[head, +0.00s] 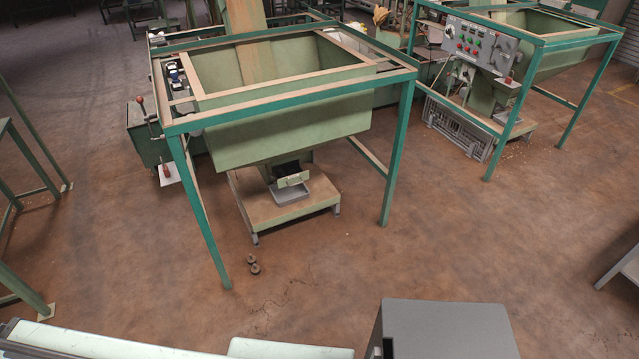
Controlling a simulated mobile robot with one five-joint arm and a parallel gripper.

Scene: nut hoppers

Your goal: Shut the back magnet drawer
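A green hopper (285,128) in a teal frame stands in the middle of the view. Under its outlet is a small grey tray-like drawer (290,192), which appears to stick out toward me above a low brown platform. A second hopper (540,40) stands at the back right. A light plate with a red handle (507,83) shows at its outlet. I cannot tell which of these is the back magnet drawer, or how far either is open. My gripper is not in view.
Teal frame legs (397,155) flank the near hopper. A red-handled white plate (167,174) is at the left. Small round parts (254,264) lie on the floor. Brown floor (450,230) is open between the hoppers and me. A green frame stands at the left edge.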

